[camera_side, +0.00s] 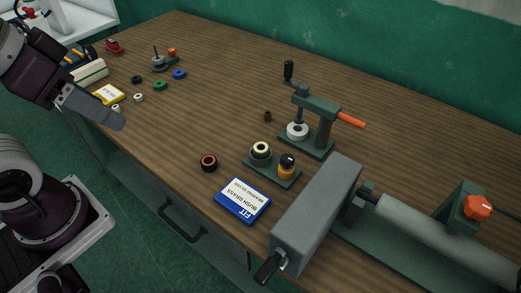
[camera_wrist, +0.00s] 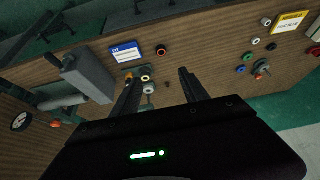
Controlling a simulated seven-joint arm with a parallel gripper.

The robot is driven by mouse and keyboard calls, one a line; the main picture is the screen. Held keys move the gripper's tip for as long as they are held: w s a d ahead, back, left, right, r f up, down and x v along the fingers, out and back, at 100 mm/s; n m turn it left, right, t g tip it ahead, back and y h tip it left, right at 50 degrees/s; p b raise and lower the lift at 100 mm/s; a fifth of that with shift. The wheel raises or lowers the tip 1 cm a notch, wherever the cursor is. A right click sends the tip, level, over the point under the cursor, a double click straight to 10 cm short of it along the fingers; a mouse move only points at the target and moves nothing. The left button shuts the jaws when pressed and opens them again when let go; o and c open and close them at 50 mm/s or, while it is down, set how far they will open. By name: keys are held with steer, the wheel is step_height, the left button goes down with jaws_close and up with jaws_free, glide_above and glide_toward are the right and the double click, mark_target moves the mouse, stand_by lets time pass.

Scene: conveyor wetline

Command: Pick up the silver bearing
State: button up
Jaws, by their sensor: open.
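My gripper (camera_wrist: 158,78) is open in the wrist view, with nothing between its fingers. In the side view its grey finger (camera_side: 92,107) is high at the left, above the table's near edge. Small pale rings (camera_side: 138,97) and (camera_side: 116,107) lie at the far left; they show at the upper right of the wrist view (camera_wrist: 256,41). A larger silver-white ring (camera_side: 297,131) sits on the green press, and a cream-centred ring (camera_side: 260,150) on a green stand. I cannot tell for certain which is the silver bearing.
A black-and-orange ring (camera_side: 208,163) lies by the blue box (camera_side: 242,200). The yellow box (camera_side: 108,95), green ring (camera_side: 160,85) and blue ring (camera_side: 179,74) are at the far left. A large grey machine (camera_side: 318,215) blocks the right front. The table's middle is clear.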

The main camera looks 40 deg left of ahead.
steer(key=shift+o, duration=0.7)
steer(key=n+g+h, duration=0.9)
steer(key=n+h, duration=0.3)
steer(key=h, duration=0.1)
glide_above(268, 152)
steer(key=s+a, duration=0.4)
steer(key=s, duration=0.2)
step_height(268, 152, down, 15)
steer(key=w+f+n+t+h, duration=0.1)
steer(key=f+n, duration=0.1)
steer(key=f, duration=0.1)
steer(key=w+a+f+n+t+h, duration=0.1)
steer(key=w+f+n+t+h, duration=0.1)
steer(key=f, duration=0.1)
steer(key=w+a+f+n+t+h, duration=0.1)
steer(key=w+f+n+t, duration=0.1)
steer(key=f+n, duration=0.1)
steer(key=shift+w+f+h, duration=0.2)
steer(key=shift+f+h, duration=0.2)
steer(key=shift+f, duration=0.15)
steer(key=shift+d+f+t, duration=0.1)
steer(key=shift+f+t, duration=0.1)
steer(key=shift+t, duration=0.1)
steer(key=d, duration=0.6)
steer(key=shift+w+d+f, duration=0.1)
steer(key=shift+w+d, duration=0.3)
jaws_close()
